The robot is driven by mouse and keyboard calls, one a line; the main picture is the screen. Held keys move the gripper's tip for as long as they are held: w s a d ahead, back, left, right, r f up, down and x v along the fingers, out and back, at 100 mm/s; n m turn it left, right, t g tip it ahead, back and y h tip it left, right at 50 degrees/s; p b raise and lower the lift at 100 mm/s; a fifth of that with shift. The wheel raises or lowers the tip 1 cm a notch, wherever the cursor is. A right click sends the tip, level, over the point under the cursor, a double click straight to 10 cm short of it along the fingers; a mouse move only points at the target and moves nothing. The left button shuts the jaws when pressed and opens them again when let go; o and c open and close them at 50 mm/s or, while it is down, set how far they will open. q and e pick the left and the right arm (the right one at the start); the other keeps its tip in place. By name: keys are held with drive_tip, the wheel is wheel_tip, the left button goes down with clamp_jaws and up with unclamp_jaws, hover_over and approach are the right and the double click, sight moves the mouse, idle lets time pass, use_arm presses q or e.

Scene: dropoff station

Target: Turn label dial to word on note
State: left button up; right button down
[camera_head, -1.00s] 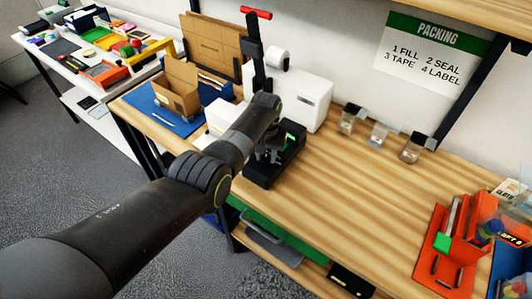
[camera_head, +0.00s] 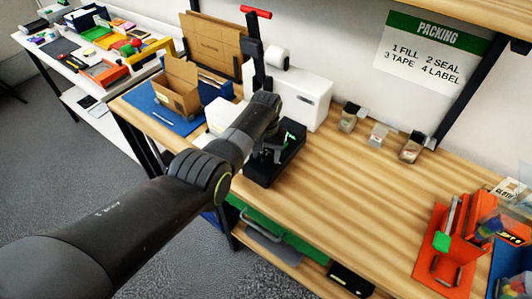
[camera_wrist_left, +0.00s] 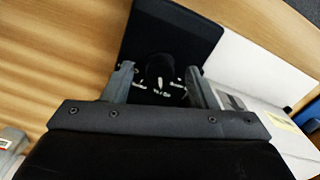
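The black label dial (camera_wrist_left: 160,69) sits on a black box, with white markings around it that are too small to read. The box (camera_head: 262,173) stands on the wooden bench in the head view, partly hidden by my left arm. My left gripper (camera_wrist_left: 158,76) is open, with one finger on each side of the dial. I cannot tell whether either finger touches it. The gripper also shows over the box in the head view (camera_head: 273,147). I cannot make out a note with a readable word. My right gripper is not in view.
A white machine (camera_head: 304,99) with a paper roll stands behind the box. An open carton (camera_head: 178,92) is at left, and small clear bins (camera_head: 378,134) line the wall. An orange organizer (camera_head: 431,250) is at right. The middle of the bench is clear.

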sight(266, 156)
use_arm(q)
drive_tip(key=shift+r, duration=0.45)
wheel_tip(266, 156, up, 5)
drive_tip(key=shift+r+p, duration=0.1)
drive_tip(key=shift+p, duration=0.5)
wheel_tip(266, 156, up, 11)
drive_tip(key=b, duration=0.2)
drive_tip(key=shift+r, duration=0.15)
